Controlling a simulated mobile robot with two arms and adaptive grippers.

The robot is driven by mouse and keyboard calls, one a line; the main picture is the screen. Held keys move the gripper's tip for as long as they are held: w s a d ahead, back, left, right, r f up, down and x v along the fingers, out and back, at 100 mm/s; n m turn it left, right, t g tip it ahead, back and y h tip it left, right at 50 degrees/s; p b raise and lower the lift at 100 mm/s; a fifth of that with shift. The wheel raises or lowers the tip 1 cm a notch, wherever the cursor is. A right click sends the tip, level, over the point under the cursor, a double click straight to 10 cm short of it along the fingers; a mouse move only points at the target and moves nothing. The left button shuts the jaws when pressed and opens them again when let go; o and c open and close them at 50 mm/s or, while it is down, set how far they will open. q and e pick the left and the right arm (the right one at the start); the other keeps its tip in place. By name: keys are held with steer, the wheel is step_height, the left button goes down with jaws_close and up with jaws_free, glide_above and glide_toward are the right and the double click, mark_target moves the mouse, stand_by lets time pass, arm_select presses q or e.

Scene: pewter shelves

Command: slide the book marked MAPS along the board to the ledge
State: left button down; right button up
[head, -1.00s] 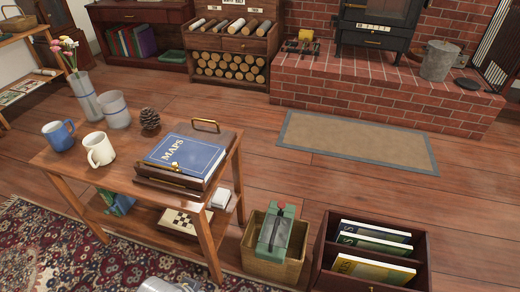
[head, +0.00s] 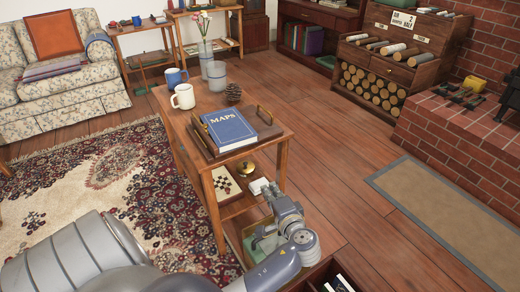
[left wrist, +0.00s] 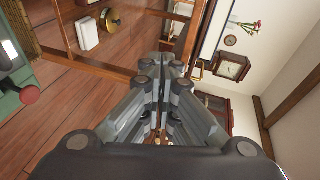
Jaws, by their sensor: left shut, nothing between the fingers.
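The blue book marked MAPS (head: 228,127) lies flat on a dark wooden board with brass handles (head: 206,148), on the small wooden table (head: 279,131). The book's cover faces up, and it lies close to the table's near end. My left gripper (head: 263,187) is shut and empty, below the tabletop's level in the picture, by the table's near right leg. It is apart from the book. I cannot tell which edge is the ledge. My right gripper is out of view.
Mugs (head: 182,96), glass vessels and a pinecone (head: 233,92) stand at the table's far end. A chessboard box (head: 224,184) and a brass object (head: 246,168) sit on the lower shelf. A brick hearth (head: 455,135) is at right. Open floor (head: 340,165) lies between.

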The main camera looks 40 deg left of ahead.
arm_select(q)
steer(key=w+r+m+t+y, duration=0.1)
steer(key=w+r+y, duration=0.1)
steer(key=w+r, duration=0.25)
steer(key=b, duration=0.2)
glide_toward(251, 142)
steer(key=w+a, duration=0.4)
steer(key=shift+w+f, duration=0.2)
steer(key=shift+w, duration=0.15)
steer(key=shift+s+a, duration=0.1)
steer(key=shift+a, duration=0.35)
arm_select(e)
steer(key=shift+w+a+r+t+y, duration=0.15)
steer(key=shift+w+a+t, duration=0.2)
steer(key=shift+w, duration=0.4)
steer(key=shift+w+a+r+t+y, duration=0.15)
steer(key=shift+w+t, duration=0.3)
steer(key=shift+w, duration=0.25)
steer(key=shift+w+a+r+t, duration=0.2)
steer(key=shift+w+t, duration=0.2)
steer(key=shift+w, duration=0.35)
arm_select(q)
steer(key=shift+s+a, duration=0.15)
steer(key=shift+a, duration=0.4)
steer(key=shift+s+a, duration=0.15)
steer(key=shift+a, duration=0.45)
steer(key=shift+f, duration=0.1)
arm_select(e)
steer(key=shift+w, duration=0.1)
